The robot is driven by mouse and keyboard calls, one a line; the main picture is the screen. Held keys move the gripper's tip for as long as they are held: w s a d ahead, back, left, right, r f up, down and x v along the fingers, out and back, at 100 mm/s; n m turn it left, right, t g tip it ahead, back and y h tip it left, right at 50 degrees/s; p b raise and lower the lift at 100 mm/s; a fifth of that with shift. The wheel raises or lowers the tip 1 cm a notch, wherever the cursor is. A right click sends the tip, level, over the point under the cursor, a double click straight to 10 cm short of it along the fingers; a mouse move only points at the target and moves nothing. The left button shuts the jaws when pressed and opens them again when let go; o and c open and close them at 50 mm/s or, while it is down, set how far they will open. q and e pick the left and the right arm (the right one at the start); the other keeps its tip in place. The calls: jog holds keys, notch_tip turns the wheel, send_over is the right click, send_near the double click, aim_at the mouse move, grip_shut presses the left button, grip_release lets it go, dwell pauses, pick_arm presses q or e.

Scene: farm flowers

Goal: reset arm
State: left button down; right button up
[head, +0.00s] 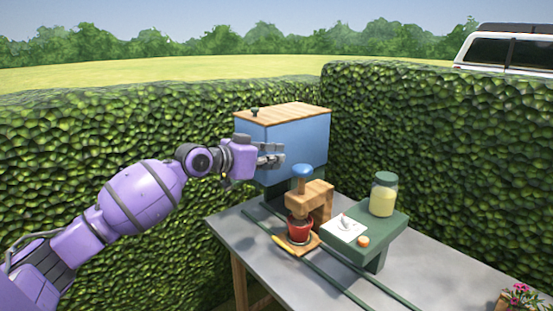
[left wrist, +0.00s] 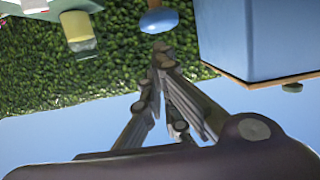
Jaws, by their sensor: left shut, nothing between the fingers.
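My left arm comes in from the left in the head view, its purple links stretched toward the blue box. My left gripper (head: 270,158) is shut and empty in front of the left part of the blue box (head: 298,148), above the table. In the left wrist view its fingers (left wrist: 160,58) are closed together. The blue box also shows there at the upper right (left wrist: 255,40). I cannot tell whether the fingers touch the box. My right gripper does not show.
The grey table (head: 400,280) holds a wooden press with a blue knob (head: 302,172), a red pot (head: 299,230), a green stand (head: 375,245), a jar (head: 383,195) and a white card (head: 343,228). Pink flowers (head: 520,292) sit at the right corner. Hedges (head: 430,140) close off the back.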

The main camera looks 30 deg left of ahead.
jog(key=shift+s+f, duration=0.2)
pick_arm(q)
jog(key=s+d+f+g+y+p, duration=0.1)
jog(key=s+d+f, duration=0.3)
jog(key=f, duration=0.6)
jog(key=s+d+f+y, duration=0.1)
jog(key=s+f, duration=0.5)
jog(key=f, duration=0.4)
jog(key=s+d+f+g+y+p, duration=0.1)
jog(key=s+d+f, duration=0.3)
jog(key=f, duration=0.7)
jog(key=s+d+f+n+g, duration=0.1)
jog(key=s+d+f, duration=0.3)
jog(key=s, duration=0.7)
jog(key=s+d+f+n+g+p, duration=0.1)
jog(key=s+d+f, duration=0.3)
jog(key=s, duration=0.8)
jog(key=s+d+f+n+g+y+p, duration=0.1)
jog(key=s+d+f, duration=0.3)
jog(key=s+f, duration=0.3)
jog(key=s, duration=0.4)
jog(key=shift+s+f+g, duration=0.3)
jog(key=shift+g, duration=0.1)
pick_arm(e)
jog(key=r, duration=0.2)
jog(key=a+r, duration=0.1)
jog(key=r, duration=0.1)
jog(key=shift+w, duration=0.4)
